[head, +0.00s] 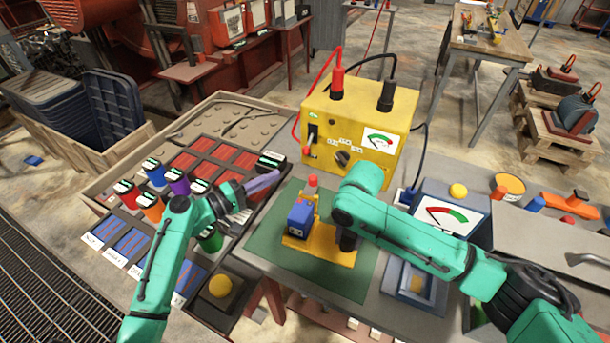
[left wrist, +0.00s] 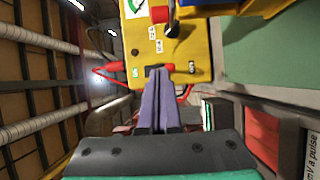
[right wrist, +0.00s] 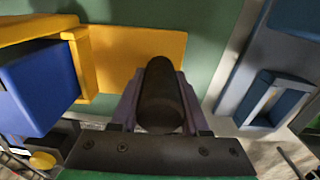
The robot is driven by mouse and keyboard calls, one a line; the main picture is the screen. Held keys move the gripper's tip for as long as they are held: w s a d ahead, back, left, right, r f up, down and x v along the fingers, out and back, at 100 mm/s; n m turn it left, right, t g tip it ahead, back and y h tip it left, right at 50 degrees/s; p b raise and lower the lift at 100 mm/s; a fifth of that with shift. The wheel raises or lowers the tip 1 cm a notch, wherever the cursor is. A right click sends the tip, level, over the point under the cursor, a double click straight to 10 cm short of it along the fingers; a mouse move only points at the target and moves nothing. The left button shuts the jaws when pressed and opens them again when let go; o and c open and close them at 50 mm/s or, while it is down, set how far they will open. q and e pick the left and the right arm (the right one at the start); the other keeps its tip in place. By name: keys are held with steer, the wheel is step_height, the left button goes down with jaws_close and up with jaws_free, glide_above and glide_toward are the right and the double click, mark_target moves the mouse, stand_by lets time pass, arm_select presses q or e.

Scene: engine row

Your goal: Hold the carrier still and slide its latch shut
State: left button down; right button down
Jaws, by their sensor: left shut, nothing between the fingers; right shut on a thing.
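The yellow carrier (head: 325,252) lies on the green mat (head: 270,258), with a blue block (head: 301,219) in its left part. A small red-topped piece (head: 311,184) stands just behind the block; I cannot tell whether it belongs to the latch. In the right wrist view, my right gripper (right wrist: 158,105) is shut on the carrier's black handle (right wrist: 160,90), with the yellow plate (right wrist: 130,55) and blue block (right wrist: 40,85) beyond. My left gripper (head: 265,183) is shut and empty, raised left of the carrier and apart from it. Its closed purple fingers show in the left wrist view (left wrist: 160,95).
A yellow meter box (head: 355,125) with red and black leads stands behind the mat. A tray (head: 235,125) with coloured cells is on the left. A grey gauge unit (head: 448,205) stands right of the mat. The mat's left part is clear.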

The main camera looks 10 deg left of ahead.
mark_target(311, 184)
steer(key=shift+r, duration=0.1)
arm_select(q)
steer(key=shift+s+d+f+g, duration=0.15)
steer(key=shift+s+d+g, duration=0.15)
steer(key=shift+d, duration=0.3)
steer(key=shift+w+d, duration=0.1)
steer(key=shift+w, duration=0.05)
steer(key=w+d, duration=0.2)
steer(key=d, duration=0.5)
steer(key=shift+w+d, duration=0.15)
steer(key=shift+w, duration=0.15)
